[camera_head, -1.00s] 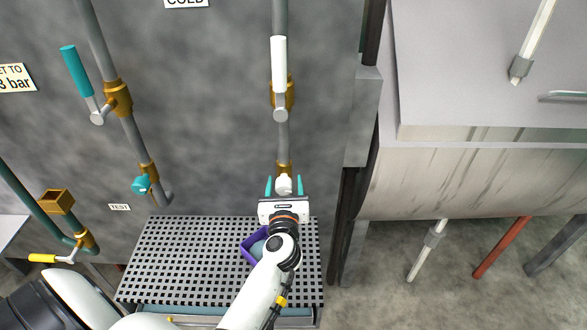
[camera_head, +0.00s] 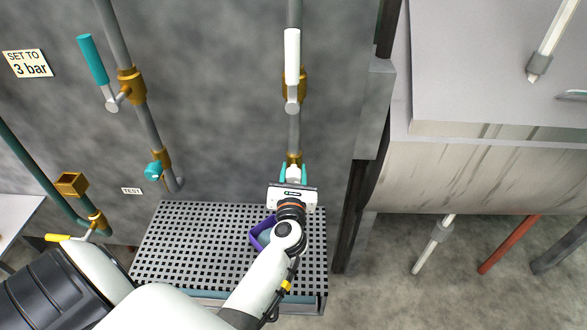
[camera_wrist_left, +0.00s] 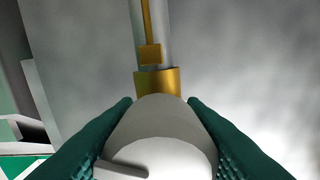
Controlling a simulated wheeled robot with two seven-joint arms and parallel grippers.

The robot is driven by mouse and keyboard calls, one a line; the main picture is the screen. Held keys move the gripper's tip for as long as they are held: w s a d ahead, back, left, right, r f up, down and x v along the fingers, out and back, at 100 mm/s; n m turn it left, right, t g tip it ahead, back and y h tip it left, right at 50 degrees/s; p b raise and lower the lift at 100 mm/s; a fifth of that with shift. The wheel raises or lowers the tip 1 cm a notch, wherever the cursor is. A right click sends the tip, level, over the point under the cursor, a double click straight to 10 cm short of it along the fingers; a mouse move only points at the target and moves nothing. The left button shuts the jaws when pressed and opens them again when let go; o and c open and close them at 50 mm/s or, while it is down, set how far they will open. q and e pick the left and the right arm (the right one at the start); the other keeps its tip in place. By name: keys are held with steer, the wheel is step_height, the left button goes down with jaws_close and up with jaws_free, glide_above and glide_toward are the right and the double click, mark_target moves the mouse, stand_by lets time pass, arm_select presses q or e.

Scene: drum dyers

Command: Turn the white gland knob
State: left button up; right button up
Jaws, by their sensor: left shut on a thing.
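The white gland knob (camera_head: 294,172) sits at the lower end of the pipe that carries the white-handled valve, under a brass fitting (camera_head: 294,158). My left gripper (camera_head: 293,174) has its teal fingers on both sides of the knob and is shut on it. In the left wrist view the knob (camera_wrist_left: 160,135) fills the space between the two green finger pads, with the brass collar (camera_wrist_left: 157,82) and pipe beyond it. The fingers hide part of the knob's sides. My right gripper is not in view.
A teal knob (camera_head: 153,171) and a teal-handled valve (camera_head: 93,62) are on the pipe to the left. A perforated tray (camera_head: 190,240) with a purple container (camera_head: 259,235) lies below my left arm. A large metal drum housing (camera_head: 470,175) stands at the right.

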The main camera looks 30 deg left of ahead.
arm_select(q)
steer(key=shift+r+m+p, duration=0.2)
steer(key=shift+m+p, duration=0.2)
steer(key=shift+m, duration=0.3)
steer(key=shift+f+m, duration=0.15)
steer(key=shift+m, duration=0.45)
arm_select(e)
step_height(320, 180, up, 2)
arm_select(q)
steer(key=o, duration=1)
steer(key=shift+f, duration=0.1)
